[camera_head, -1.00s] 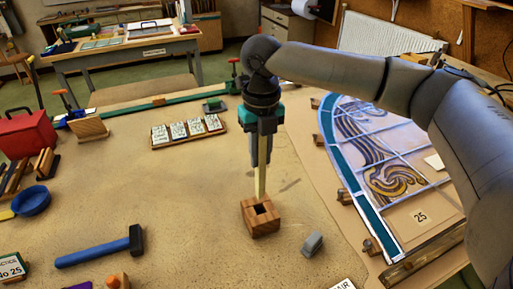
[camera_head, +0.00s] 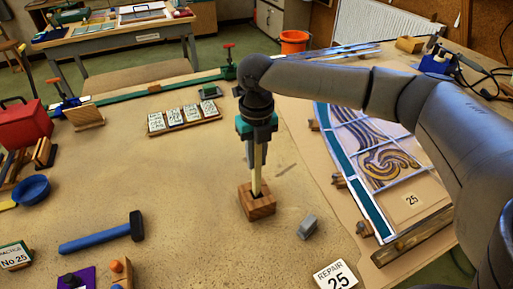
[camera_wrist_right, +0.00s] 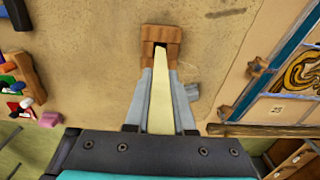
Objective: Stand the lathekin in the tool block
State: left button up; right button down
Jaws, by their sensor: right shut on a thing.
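The lathekin (camera_head: 257,181) is a pale yellow flat stick, upright in the head view. My right gripper (camera_head: 257,160) is shut on it, pointing down above the tool block. The tool block (camera_head: 260,210) is a brown wooden block with a dark square opening in its top. The lathekin's lower end shows at this opening and appears to be inside it; how deep is hidden. In the right wrist view the lathekin (camera_wrist_right: 161,95) runs between the grey fingers to the block (camera_wrist_right: 162,33). My left gripper is out of view.
A small grey block (camera_head: 308,227) lies right of the tool block. A blue-handled hammer (camera_head: 100,234) lies to the left. The leaded panel (camera_head: 352,180) is at the right, and a "REPAIR 25" card (camera_head: 335,276) at the front.

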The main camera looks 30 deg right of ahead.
aim_at(256, 169)
jog(key=shift+f+b, duration=0.55)
jog(key=shift+f, duration=1.6)
jog(key=c, duration=0.7)
grip_release()
jog(key=shift+r, duration=0.15)
notch_tip(256, 169, up, 15)
jog(key=shift+p, duration=0.4)
